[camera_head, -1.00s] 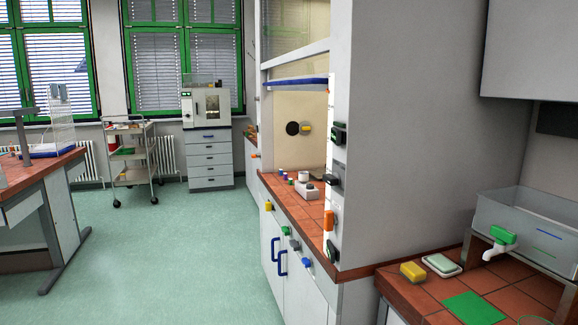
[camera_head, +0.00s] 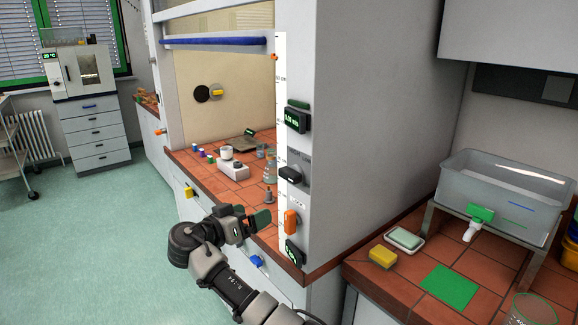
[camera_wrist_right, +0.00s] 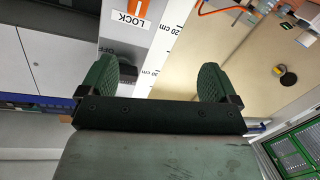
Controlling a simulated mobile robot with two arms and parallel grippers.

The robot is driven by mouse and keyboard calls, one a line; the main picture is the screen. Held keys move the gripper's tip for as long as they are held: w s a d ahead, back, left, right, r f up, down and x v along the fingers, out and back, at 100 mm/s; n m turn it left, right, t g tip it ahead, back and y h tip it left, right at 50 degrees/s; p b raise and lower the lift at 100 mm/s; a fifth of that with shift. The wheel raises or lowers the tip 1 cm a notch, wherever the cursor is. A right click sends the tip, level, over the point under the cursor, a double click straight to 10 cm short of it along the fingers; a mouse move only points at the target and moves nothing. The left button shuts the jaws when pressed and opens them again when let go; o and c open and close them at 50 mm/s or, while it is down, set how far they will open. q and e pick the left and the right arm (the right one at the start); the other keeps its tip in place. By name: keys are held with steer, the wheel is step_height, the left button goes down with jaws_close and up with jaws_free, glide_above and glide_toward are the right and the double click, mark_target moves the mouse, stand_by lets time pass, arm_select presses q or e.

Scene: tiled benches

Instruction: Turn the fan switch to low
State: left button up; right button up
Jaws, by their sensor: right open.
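The fan switch, apparently the dark knob (camera_head: 292,174) on the white front post of the fume hood, sits above an orange switch (camera_head: 291,221) and below a display (camera_head: 297,117). In the right wrist view a dark knob (camera_wrist_right: 127,73), near lettering that seems to read OFF, shows partly behind the left finger. Its setting cannot be read. My right gripper (camera_head: 254,219) is open and empty, left of the post and lower than the dark knob. Its two green fingers also show in the right wrist view (camera_wrist_right: 156,76). My left gripper is out of view.
The hood's tiled worktop (camera_head: 222,188) holds a flask (camera_head: 270,170), a white device (camera_head: 233,171) and small bottles. A lower display (camera_head: 294,254) is on the post. At right are a yellow sponge (camera_head: 383,257) and a water tank (camera_head: 500,196). The floor at left is clear.

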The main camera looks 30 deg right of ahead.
mark_target(285, 173)
step_height(285, 173, up, 9)
steer(key=s+m+g+h, duration=0.1)
steer(key=s+m+g, duration=0.2)
steer(key=m, duration=0.2)
steer(key=d+p, duration=0.1)
steer(key=d, duration=0.2)
steer(key=d+p, duration=0.2)
steer(key=d, duration=0.1)
steer(key=w+d+p, duration=0.1)
steer(key=d, duration=0.2)
steer(key=shift+w+r, duration=0.1)
steer(key=shift+r, duration=0.05)
steer(key=shift+d+p, duration=0.3)
steer(key=shift+d, duration=0.25)
steer(key=shift+f, duration=0.2)
steer(key=c, duration=0.9)
steer(key=shift+c, duration=0.2)
